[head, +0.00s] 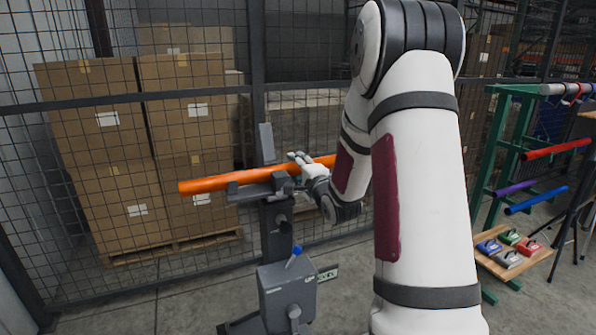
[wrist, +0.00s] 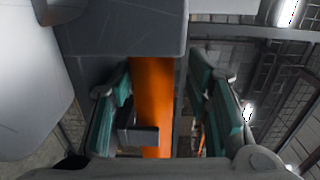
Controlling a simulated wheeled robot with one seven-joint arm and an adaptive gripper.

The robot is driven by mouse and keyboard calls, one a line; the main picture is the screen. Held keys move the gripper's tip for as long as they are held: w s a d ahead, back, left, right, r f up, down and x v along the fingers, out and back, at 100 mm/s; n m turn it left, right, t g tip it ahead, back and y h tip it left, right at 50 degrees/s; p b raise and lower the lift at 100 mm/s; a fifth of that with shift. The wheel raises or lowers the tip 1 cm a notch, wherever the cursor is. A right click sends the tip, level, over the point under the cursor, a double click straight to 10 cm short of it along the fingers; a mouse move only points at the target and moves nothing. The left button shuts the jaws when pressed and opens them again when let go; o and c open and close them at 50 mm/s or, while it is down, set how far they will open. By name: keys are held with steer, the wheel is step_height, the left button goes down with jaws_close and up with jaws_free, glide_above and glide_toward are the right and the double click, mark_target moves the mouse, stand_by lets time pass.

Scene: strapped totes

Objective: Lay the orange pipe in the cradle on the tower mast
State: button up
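The orange pipe (head: 212,183) lies nearly level across the top of the tower mast (head: 276,225), its right end rising slightly and passing behind my arm. The grey cradle (head: 246,191) at the mast top is right under and against the pipe; I cannot tell if the pipe is fully seated. My gripper (head: 298,167) is at the pipe just right of the mast. In the wrist view the pipe (wrist: 154,82) runs between the teal finger pads of my gripper (wrist: 165,112). The fingers are spread, with a clear gap on the right side of the pipe.
A grey box with a blue-tipped lever (head: 287,290) is on the lower mast. A mesh fence stands behind, with stacked cartons (head: 105,120) beyond it. At right a green rack (head: 485,190) holds coloured pipes, and a wooden board (head: 515,264) bears several small coloured items.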

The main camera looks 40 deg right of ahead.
steer(key=shift+s+f, duration=0.2)
steer(key=shift+f, duration=0.45)
steer(key=shift+s, duration=0.25)
steer(key=r+v, duration=0.1)
steer(key=v, duration=1)
steer(key=shift+a, duration=0.15)
